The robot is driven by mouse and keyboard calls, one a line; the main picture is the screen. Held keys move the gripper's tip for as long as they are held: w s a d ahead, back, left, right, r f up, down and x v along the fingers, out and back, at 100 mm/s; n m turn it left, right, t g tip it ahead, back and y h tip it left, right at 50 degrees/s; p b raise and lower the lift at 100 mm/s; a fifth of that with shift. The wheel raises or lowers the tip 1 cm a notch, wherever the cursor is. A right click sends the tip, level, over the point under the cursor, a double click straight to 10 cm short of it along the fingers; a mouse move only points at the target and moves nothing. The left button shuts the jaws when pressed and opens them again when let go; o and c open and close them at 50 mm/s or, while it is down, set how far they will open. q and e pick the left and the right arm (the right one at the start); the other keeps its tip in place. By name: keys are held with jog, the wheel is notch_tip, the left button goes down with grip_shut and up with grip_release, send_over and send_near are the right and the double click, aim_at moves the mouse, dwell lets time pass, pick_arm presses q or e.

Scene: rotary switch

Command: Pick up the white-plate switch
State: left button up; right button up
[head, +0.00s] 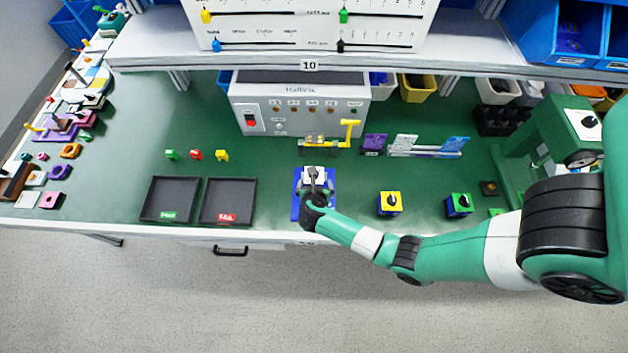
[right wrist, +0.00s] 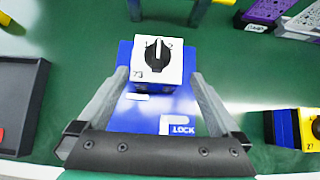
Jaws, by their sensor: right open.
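The white-plate switch (right wrist: 174,71) has a square white plate with a black knob and sits on a blue base marked LOCK (right wrist: 140,118). In the head view the switch (head: 305,176) is on the blue base (head: 296,208), partly covered by my right gripper (head: 315,182). In the right wrist view my right gripper (right wrist: 159,80) is open, one finger on each side of the switch's near part. A gap shows between each finger and the plate. I cannot tell how low the fingertips are. My left gripper is not in view.
A yellow-plate switch (head: 390,203) and a green-blue switch (head: 459,204) stand to the right. Two dark trays (head: 171,200) lie to the left. Behind are a yellow-handled fixture (head: 349,132) and a grey control box (head: 300,104). Green table surface is free between them.

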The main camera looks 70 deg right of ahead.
jog(key=x, duration=0.1)
jog(key=b+x, duration=0.1)
jog(key=x, duration=0.1)
jog(key=b+x, duration=0.1)
jog(key=shift+w+d, duration=0.1)
jog(key=shift+w, duration=0.25)
jog(key=shift+w+d+f, duration=0.1)
jog(key=shift+d+f, duration=0.2)
jog(key=shift+d, duration=0.05)
jog(key=shift+c, duration=0.2)
jog(key=shift+r, duration=0.1)
jog(key=c, duration=1.4)
jog(key=shift+o, duration=0.2)
jog(key=shift+r, duration=0.1)
